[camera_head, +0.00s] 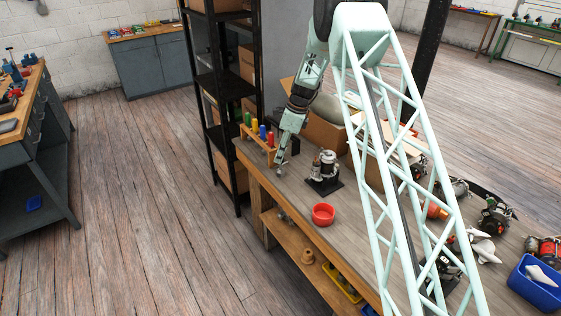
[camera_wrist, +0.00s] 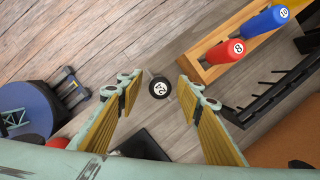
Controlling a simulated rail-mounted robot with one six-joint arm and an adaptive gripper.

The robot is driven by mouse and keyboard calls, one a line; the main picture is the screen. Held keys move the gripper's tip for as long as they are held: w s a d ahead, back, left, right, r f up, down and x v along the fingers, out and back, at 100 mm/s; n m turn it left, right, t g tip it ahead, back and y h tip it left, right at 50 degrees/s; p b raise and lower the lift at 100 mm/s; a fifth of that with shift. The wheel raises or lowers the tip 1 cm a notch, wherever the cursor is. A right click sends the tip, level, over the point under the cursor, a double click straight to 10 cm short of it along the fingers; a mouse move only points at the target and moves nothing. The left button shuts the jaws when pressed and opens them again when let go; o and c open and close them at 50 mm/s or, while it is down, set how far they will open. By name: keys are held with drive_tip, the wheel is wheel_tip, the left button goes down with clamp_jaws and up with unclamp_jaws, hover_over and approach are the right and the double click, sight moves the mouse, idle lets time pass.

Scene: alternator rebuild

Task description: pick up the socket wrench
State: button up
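My gripper (camera_wrist: 158,88) is open, its two yellow-padded fingers spread apart in the wrist view. A black round end with a white number label (camera_wrist: 159,88) shows between the fingertips, seen from above, with clear gaps on both sides. It looks like the top of an upright socket wrench, but its shaft is hidden and I cannot tell its height. In the head view my gripper (camera_head: 281,157) points down over the bench beside the wooden rack, and a small grey piece (camera_head: 279,171) shows just below it.
A wooden rack (camera_wrist: 216,72) holds red and blue numbered handles close to my right finger; the head view also shows green and yellow ones. A black pronged holder (camera_wrist: 272,98) is nearby. A motor-like unit (camera_head: 325,170) and red bowl (camera_head: 323,214) stand on the bench (camera_head: 290,190).

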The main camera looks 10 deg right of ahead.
drive_tip(key=shift+c, duration=0.7)
drive_tip(key=c, duration=1)
drive_tip(key=shift+o, duration=0.2)
drive_tip(key=shift+r, duration=0.15)
drive_tip(key=shift+r, duration=1.55)
drive_tip(key=shift+s+r, duration=0.15)
drive_tip(key=shift+s, duration=0.05)
drive_tip(key=s+d+r, duration=0.1)
drive_tip(key=s+d, duration=0.2)
drive_tip(key=s, duration=1.2)
drive_tip(key=shift+s+r, duration=0.15)
drive_tip(key=shift+r, duration=0.05)
drive_tip(key=o, duration=0.5)
drive_tip(key=shift+c, duration=0.2)
drive_tip(key=c, duration=0.3)
